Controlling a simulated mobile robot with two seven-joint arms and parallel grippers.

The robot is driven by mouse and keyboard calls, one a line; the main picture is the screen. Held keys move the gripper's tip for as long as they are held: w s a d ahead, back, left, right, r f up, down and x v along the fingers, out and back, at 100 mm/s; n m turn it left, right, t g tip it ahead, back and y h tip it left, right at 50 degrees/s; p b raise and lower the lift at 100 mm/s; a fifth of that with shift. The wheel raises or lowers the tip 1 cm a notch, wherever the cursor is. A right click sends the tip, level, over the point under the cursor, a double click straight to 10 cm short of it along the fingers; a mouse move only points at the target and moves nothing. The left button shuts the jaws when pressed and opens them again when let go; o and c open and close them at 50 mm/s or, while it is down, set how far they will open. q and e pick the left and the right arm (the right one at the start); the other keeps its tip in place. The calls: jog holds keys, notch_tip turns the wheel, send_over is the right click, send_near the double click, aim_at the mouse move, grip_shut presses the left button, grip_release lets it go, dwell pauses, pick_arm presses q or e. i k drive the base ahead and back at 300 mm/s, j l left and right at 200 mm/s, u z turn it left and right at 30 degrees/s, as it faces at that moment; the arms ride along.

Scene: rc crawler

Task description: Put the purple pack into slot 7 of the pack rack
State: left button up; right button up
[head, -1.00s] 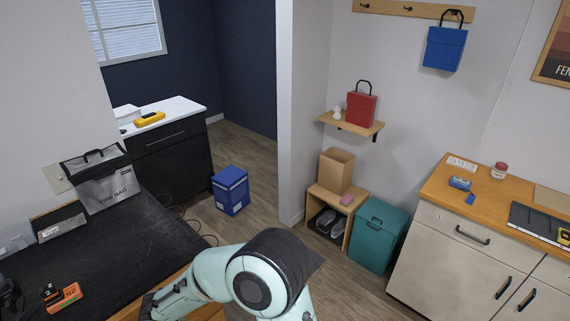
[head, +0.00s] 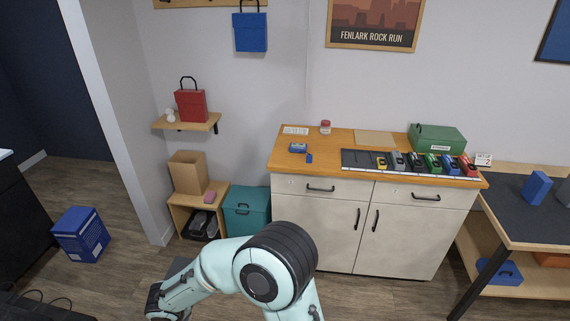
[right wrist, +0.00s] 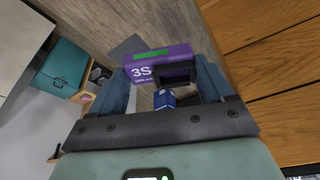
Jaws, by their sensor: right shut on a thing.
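The purple pack (right wrist: 150,64), with "3S" and a green strip on it, is between the fingers of my right gripper (right wrist: 165,72) in the right wrist view. That gripper is shut on it. In the head view an arm of mine bends to the left at the bottom, and the pack does not show there. The pack rack (head: 358,159) is a dark strip on the wooden top of the cabinet, with yellow, grey, green and red packs along its middle and right. Its left part looks bare. Slot numbers are too small to read. My left gripper is not in view.
On the cabinet top (head: 340,142) are a blue device (head: 298,147), a red-lidded jar (head: 326,127) and a green case (head: 437,138). A dark-topped workbench (head: 515,215) stands at the right. A teal box (head: 246,208) and a blue box (head: 80,234) are on the floor.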

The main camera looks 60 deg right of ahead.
aim_at(365, 166)
jog(key=l+z, duration=0.75)
jog(key=i+l+z, duration=0.1)
jog(key=l, duration=0.25)
jog(key=i+l+z, duration=0.15)
jog(key=l, duration=0.15)
jog(key=i+l+z, duration=0.1)
jog(key=l, duration=0.25)
jog(key=i+l, duration=0.1)
jog(key=l, duration=0.2)
jog(key=i+l, duration=0.1)
jog(key=l, duration=0.2)
jog(key=i+l, duration=0.1)
jog(key=l, duration=0.2)
jog(key=z, duration=0.05)
